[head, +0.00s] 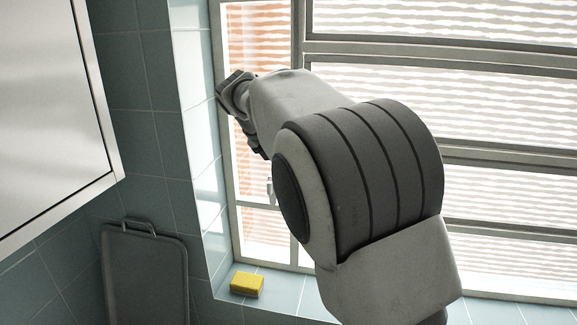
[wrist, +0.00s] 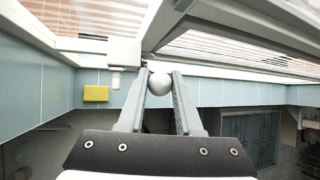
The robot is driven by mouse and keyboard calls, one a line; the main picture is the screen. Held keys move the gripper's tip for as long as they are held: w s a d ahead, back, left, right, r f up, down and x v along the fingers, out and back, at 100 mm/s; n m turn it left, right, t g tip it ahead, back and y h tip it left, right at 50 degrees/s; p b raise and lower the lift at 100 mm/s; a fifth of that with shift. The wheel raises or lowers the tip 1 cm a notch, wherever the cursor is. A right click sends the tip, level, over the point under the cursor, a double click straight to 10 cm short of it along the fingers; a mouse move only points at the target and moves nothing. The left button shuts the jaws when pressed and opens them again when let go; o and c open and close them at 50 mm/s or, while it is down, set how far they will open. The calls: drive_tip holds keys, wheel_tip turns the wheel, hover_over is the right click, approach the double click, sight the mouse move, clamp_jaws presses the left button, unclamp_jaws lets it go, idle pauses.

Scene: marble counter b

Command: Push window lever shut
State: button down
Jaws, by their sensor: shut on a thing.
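The window lever's round silver knob (wrist: 160,83) sits between the tips of my gripper (wrist: 159,72) in the wrist view. My gripper is shut on it, with one grey finger on each side. The rest of the lever is mostly hidden. The window (head: 440,105) has grey frames and striped, bright panes. In the head view my arm covers part of the window, and my fingertips cannot be made out there.
A yellow sponge (head: 247,284) lies on the tiled sill below the window; it also shows in the wrist view (wrist: 96,93). A grey tray (head: 146,275) leans at the lower left. A pale cabinet (head: 50,110) juts in at the upper left.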

idle(0.3)
drive_tip(key=c, duration=0.6)
unclamp_jaws()
drive_tip(key=v, duration=1.7)
drive_tip(key=shift+r, duration=0.2)
